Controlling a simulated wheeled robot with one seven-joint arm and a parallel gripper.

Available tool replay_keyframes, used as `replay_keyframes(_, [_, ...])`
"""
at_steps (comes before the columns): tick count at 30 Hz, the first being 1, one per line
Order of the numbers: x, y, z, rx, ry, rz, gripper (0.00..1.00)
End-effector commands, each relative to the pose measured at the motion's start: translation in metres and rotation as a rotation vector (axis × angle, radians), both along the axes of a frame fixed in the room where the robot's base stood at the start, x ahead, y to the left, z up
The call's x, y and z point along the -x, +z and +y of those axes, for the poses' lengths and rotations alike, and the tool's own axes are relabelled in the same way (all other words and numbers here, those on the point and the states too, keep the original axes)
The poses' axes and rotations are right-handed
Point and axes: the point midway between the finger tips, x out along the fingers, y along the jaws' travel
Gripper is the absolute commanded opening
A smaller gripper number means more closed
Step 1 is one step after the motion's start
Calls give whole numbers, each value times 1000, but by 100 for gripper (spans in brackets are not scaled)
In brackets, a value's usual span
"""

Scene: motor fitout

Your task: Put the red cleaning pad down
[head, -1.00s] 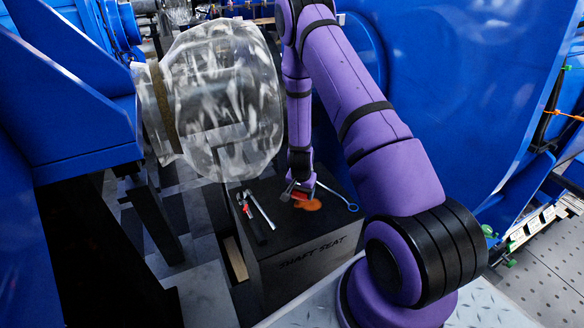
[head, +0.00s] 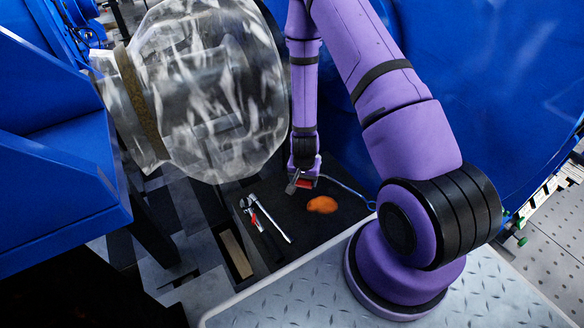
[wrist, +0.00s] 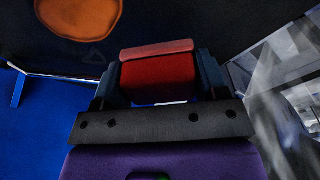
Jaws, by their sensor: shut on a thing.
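The red cleaning pad (head: 305,183) is between the fingers of my gripper (head: 303,184), over the back part of the black box top (head: 291,215). In the wrist view the pad (wrist: 158,75) shows as a red block with a lighter top edge, and my gripper (wrist: 158,82) is shut on it from both sides. I cannot tell whether the pad touches the box top. An orange flat patch (head: 322,204) lies on the box top just in front of the gripper; it also shows in the wrist view (wrist: 80,14).
Two long tools, one with red on it (head: 252,217) and a silver one (head: 270,218), lie on the box's left side. A blue-ended tool (head: 352,190) lies at the right. A large clear cylinder (head: 205,90) hangs at left. Blue machine walls (head: 480,80) stand right.

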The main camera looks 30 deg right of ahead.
Motion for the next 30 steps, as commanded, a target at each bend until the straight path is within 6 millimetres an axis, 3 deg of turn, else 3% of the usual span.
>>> replay_keyframes(6, [-51, -5, -5, 1, 1, -2, 29])
replay_keyframes(12, [-80, -8, -9, 1, 0, -1, 29])
replay_keyframes(20, [-96, -9, -11, 1, 1, -1, 29])
replay_keyframes(26, [-94, -39, -11, -1, 0, 4, 29])
replay_keyframes(30, [-95, -44, -11, 0, 0, 0, 29])
